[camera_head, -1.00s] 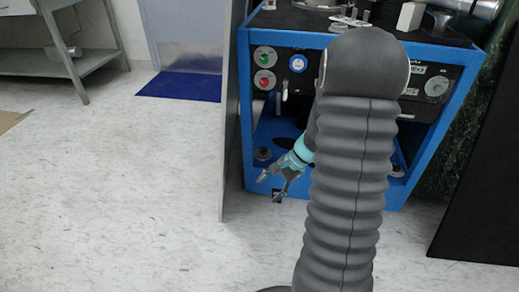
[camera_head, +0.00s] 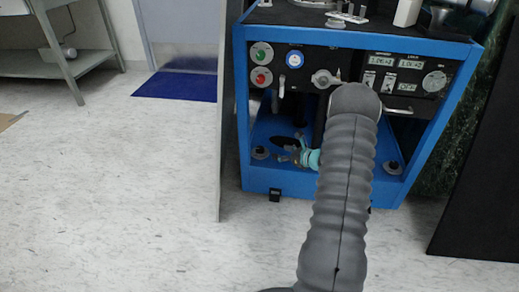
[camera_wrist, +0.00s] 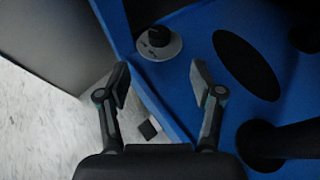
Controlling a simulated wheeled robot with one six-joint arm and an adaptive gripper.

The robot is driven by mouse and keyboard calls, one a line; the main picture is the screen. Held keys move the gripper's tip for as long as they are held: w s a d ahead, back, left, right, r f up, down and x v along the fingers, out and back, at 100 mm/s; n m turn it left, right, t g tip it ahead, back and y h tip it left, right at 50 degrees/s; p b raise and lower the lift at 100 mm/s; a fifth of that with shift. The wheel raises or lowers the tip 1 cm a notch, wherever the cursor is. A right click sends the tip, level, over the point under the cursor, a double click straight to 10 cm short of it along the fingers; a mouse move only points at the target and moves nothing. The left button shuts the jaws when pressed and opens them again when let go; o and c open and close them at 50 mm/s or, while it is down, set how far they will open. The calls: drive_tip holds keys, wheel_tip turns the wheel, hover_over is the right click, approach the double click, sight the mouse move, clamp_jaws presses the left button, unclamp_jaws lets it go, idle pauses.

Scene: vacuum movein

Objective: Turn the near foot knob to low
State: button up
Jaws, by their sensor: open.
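A foot knob (camera_head: 260,153), black on a round grey disc, sits at the front left corner of the blue cart's lower deck. It also shows in the wrist view (camera_wrist: 158,39), beyond my fingertips. A similar foot knob (camera_head: 393,167) sits at the front right of the deck. My gripper (camera_wrist: 163,86) is open and empty, its two fingers apart, with a gap between them and the left knob. In the head view my gripper (camera_head: 296,156) is small, over the deck right of that knob, partly hidden by my arm. The knob's setting is too small to read.
The blue cart frame (camera_head: 243,110) surrounds the deck. A grey panel (camera_head: 228,130) stands close along its left side. The deck has a dark oval hole (camera_wrist: 246,64) and a dark round post (camera_wrist: 262,142). Open floor (camera_head: 120,200) lies to the left.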

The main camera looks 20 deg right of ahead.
sight(260, 148)
drive_tip(key=b+x, duration=0.1)
drive_tip(key=x, duration=1.2)
drive_tip(key=shift+w+a+f, duration=0.1)
drive_tip(key=shift+w+a, duration=0.05)
drive_tip(key=shift+w, duration=0.1)
drive_tip(key=c, duration=1.2)
drive_tip(key=shift+o, duration=0.2)
drive_tip(key=shift+y, duration=0.3)
drive_tip(key=shift+w+n+g+y+b, duration=0.1)
drive_tip(key=shift+n+g+y+b, duration=0.45)
drive_tip(key=shift+n+y, duration=0.35)
drive_tip(key=shift+n+g+y, duration=0.65)
drive_tip(key=shift+n+y, duration=0.25)
drive_tip(key=shift+n, duration=0.2)
